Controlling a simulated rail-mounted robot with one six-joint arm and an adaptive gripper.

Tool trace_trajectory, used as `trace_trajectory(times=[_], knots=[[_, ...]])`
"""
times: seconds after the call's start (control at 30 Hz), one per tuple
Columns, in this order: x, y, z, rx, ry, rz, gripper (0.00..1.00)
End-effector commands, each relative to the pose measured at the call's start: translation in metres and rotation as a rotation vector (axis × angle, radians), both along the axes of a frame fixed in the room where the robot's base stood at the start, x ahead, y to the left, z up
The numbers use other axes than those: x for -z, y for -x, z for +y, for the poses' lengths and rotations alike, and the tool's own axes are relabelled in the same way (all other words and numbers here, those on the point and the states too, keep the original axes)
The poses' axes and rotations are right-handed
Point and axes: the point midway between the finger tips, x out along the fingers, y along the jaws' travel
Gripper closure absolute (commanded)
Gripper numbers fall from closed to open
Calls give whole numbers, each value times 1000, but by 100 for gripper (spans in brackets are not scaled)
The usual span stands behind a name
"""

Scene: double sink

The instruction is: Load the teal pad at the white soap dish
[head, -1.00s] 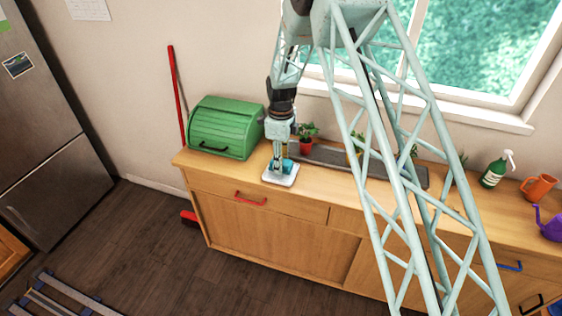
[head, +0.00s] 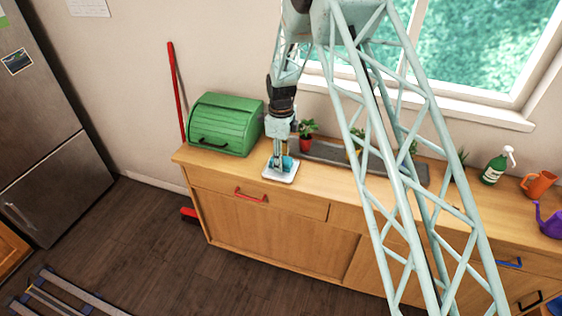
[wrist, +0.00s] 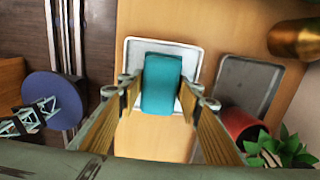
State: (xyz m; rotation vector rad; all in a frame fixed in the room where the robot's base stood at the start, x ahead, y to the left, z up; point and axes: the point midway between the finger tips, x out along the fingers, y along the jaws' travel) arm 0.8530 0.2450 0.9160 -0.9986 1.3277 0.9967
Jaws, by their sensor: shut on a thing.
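The teal pad (wrist: 162,85) is between the fingers of my gripper (wrist: 160,92), which is shut on it. In the head view, the pad (head: 289,163) shows beside my fingertips (head: 280,166). The white soap dish (wrist: 136,52) is a shallow, rounded square tray directly beneath the pad in the wrist view. In the head view, the dish (head: 280,175) lies on the counter near its front left edge. The pad is over or in the dish; I cannot tell whether it touches the dish floor.
A green bread box (head: 226,124) stands left of the dish. A grey tray (head: 330,154) and a plant in a red pot (head: 306,140) are behind and right. The wooden counter before the grey tray is clear.

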Motion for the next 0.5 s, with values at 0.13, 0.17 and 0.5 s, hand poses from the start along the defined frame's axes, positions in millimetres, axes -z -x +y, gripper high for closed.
trace_trajectory(times=[0.13,0.17,0.5], knots=[[1,0,0,0,0,0,76],[1,0,0,0,0,0,76],[3,0,0,0,0,0,76]])
